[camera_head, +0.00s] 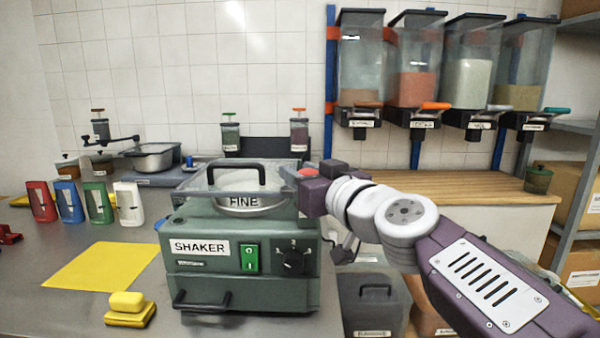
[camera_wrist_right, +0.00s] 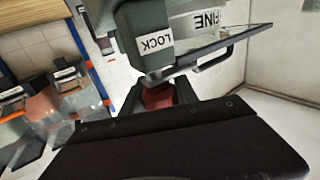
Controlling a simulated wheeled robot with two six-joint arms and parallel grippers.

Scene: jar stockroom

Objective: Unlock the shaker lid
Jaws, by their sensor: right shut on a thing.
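The green shaker (camera_head: 240,275) stands on the grey counter, with its SHAKER label, green switch and dial facing me. Its clear lid (camera_head: 195,178) with a black handle lies flat over the round sieve (camera_head: 243,203) marked FINE. My right gripper (camera_head: 303,180) is at the shaker's upper right side. It is shut on the red lock lever (camera_wrist_right: 158,97), just beside the housing marked LOCK (camera_wrist_right: 156,42). The lever is mostly hidden between the fingers, so its angle is unclear. My left gripper is not in view.
A yellow mat (camera_head: 100,268) and a yellow sponge (camera_head: 127,302) lie left of the shaker. Several dispensers (camera_head: 415,75) hang above a wooden counter (camera_head: 450,185). A grey bin (camera_head: 371,300) is below my right arm.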

